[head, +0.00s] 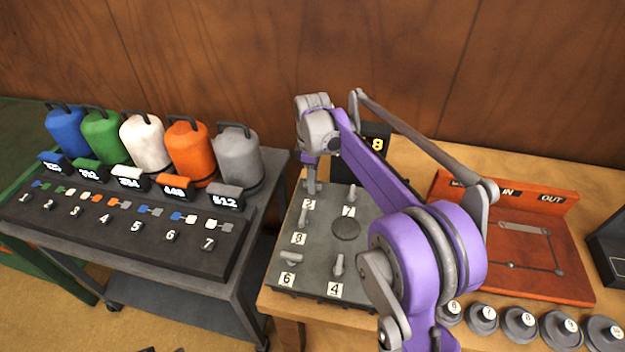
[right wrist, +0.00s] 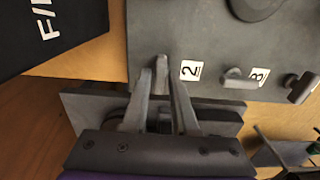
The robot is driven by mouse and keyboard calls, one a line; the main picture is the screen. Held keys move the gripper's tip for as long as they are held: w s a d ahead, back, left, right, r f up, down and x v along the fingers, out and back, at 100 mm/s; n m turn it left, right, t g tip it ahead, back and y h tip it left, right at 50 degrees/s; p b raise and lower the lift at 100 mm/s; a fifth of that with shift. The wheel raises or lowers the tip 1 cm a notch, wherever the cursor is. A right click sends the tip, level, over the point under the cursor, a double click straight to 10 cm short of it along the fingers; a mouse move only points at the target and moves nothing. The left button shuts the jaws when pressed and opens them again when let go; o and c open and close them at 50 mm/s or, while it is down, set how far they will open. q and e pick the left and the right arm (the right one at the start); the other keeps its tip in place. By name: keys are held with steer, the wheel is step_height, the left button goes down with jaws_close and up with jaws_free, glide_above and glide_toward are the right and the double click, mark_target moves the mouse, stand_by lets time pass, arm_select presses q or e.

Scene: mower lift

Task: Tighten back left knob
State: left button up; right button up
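The dark grey plate (head: 325,262) on the wooden table carries several grey knobs with number labels. The back left knob (right wrist: 161,68), beside label 2, stands at the plate's corner. My right gripper (head: 311,172) reaches down to it from above. In the right wrist view the fingers of the right gripper (right wrist: 160,82) lie on both sides of this knob and appear to touch it, so the gripper looks shut on it. The knob's lower part is partly hidden by the fingers. My left gripper is not in view.
Other knobs stand close by, one by label 6 (head: 291,258) and one by label 4 (head: 338,265). A black display (head: 376,135) stands behind the plate. An orange board (head: 540,255) and round weights (head: 520,323) are at the right. A cart (head: 243,262) with coloured canisters is at the left.

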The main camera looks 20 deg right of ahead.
jaws_close()
steer(key=shift+m, duration=0.3)
steer(key=m, duration=1.2)
steer(key=shift+m, duration=0.3)
steer(key=m, duration=0.4)
steer(key=shift+m, duration=0.3)
